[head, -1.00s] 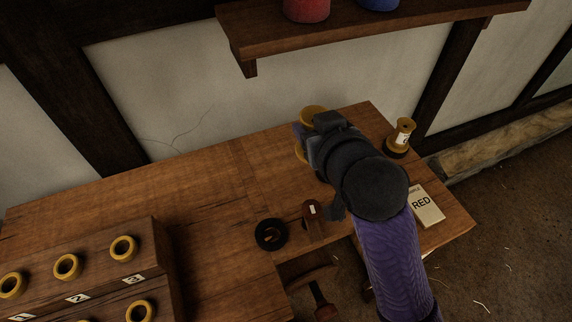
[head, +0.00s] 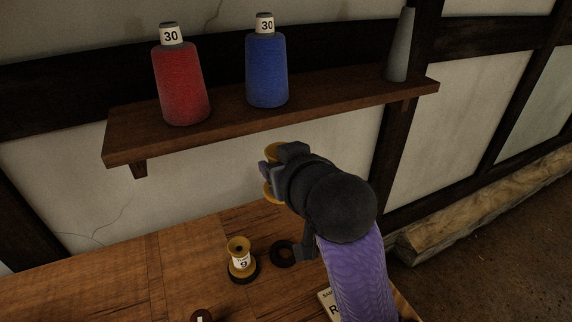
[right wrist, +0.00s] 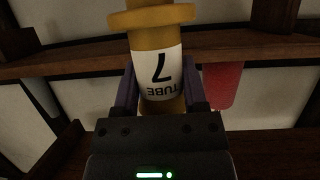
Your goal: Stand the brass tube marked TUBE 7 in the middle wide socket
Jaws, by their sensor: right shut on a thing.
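My right gripper (head: 270,172) is shut on the brass tube marked TUBE 7 (right wrist: 160,40). In the right wrist view the fingers grip it at its white label, which reads upside down. In the head view only its brass flanges (head: 273,190) show beyond the gripper. The tube is roughly upright, held in the air in front of the wall, below the shelf. My left gripper is not in view.
A brass tube marked 9 (head: 241,258) stands on the bench in a dark ring base. An empty black ring (head: 283,254) lies beside it. A shelf (head: 270,118) above carries a red cone (head: 182,85), a blue cone (head: 267,72) and a grey cone (head: 401,45).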

